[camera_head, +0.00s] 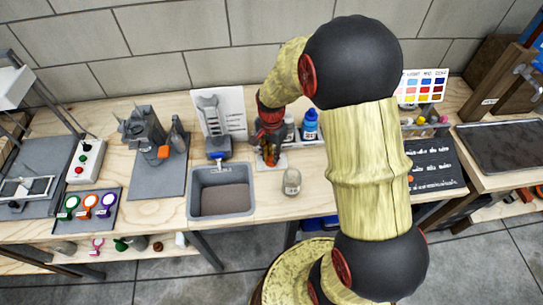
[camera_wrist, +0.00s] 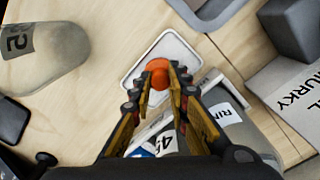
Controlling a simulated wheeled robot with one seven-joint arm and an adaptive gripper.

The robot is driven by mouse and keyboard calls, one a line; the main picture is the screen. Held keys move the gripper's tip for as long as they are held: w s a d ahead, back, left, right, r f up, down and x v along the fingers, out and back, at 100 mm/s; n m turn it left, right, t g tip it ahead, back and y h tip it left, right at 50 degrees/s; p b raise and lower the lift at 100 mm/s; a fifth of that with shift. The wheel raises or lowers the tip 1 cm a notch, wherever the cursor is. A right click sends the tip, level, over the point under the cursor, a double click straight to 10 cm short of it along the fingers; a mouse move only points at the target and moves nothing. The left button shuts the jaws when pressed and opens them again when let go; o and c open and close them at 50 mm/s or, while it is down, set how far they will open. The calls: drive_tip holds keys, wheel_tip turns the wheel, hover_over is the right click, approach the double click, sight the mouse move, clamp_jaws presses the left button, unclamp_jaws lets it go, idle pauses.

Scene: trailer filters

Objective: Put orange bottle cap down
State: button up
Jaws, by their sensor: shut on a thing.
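The orange bottle cap (camera_wrist: 157,66) is between my fingertips in the wrist view. My gripper (camera_wrist: 160,82) is shut on it. The cap is over a small white square tray (camera_wrist: 186,48); I cannot tell whether it touches the tray. In the head view my gripper (camera_head: 269,151) points down at the workbench, between the grey basin and the blue-capped bottle. The cap is mostly hidden by my fingers there.
A grey basin (camera_head: 221,212) stands left of my gripper. A glass jar (camera_head: 292,182) is at the right front, and a blue-capped bottle (camera_head: 310,125) is close behind. In the wrist view, a container labelled "RIN" (camera_wrist: 227,118) is close to my fingers.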

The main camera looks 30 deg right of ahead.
drive_tip(key=o, duration=0.7)
drive_tip(key=shift+f, duration=0.1)
drive_tip(key=shift+o, duration=0.2)
wheel_tip(320, 180, up, 12)
drive_tip(key=p, duration=0.4)
wheel_tip(320, 180, up, 6)
drive_tip(key=n+t, duration=0.1)
drive_tip(key=n, duration=0.1)
hover_over(271, 157)
drive_tip(key=s+a, duration=0.2)
drive_tip(key=s+a+r+n+t, duration=0.2)
drive_tip(key=s+a+r+n, duration=0.1)
drive_tip(key=s+r+n, duration=0.2)
drive_tip(key=s+a+r+n+t, duration=0.2)
drive_tip(key=s+a+r+n, duration=0.2)
drive_tip(key=s, duration=0.7)
wheel_tip(271, 157, up, 5)
drive_tip(key=n, duration=0.2)
drive_tip(key=shift+s+a+f+n+t, duration=0.15)
drive_tip(key=shift+s+a+n+t, duration=0.1)
drive_tip(key=shift+n+t, duration=0.05)
